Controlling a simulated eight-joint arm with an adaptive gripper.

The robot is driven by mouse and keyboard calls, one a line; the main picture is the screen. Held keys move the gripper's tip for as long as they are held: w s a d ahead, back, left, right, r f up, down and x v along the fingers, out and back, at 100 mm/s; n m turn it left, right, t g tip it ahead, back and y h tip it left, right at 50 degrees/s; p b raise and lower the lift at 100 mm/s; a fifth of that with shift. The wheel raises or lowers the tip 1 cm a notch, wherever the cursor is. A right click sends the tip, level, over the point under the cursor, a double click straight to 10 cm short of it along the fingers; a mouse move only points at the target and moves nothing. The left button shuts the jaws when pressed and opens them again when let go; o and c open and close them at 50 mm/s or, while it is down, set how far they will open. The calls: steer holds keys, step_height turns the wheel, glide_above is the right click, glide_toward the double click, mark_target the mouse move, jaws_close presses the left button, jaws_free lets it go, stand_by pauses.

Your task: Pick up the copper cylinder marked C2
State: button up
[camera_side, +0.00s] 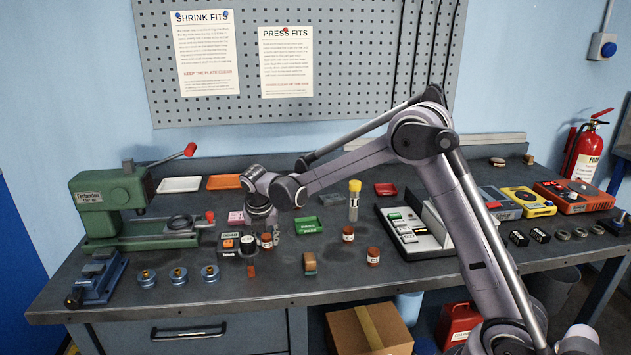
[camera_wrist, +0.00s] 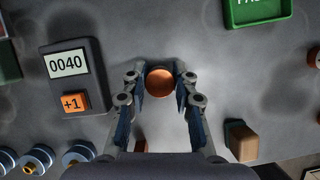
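Three small copper cylinders with white labels stand on the bench in the side view: one under my gripper (camera_side: 265,222), a middle one (camera_side: 348,235) and a front one (camera_side: 373,257). I cannot read their labels surely, so I cannot tell which is C2. In the wrist view, the round copper top of the cylinder under my gripper (camera_wrist: 160,82) sits between the two fingertips, with a narrow gap on each side. My gripper (camera_wrist: 160,88) is open around it, pointing down. In the side view that cylinder's lower part (camera_side: 267,241) shows below my gripper.
A counter box reading 0040 (camera_wrist: 78,75) stands close on the left. A tan-topped block (camera_wrist: 241,141) stands to the lower right, and a green tray (camera_wrist: 258,10) lies behind. Blue round fixtures (camera_side: 178,277) sit front left. A yellow-capped vial (camera_side: 354,200) stands further back.

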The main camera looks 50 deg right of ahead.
jaws_close()
steer(key=shift+r, duration=0.1)
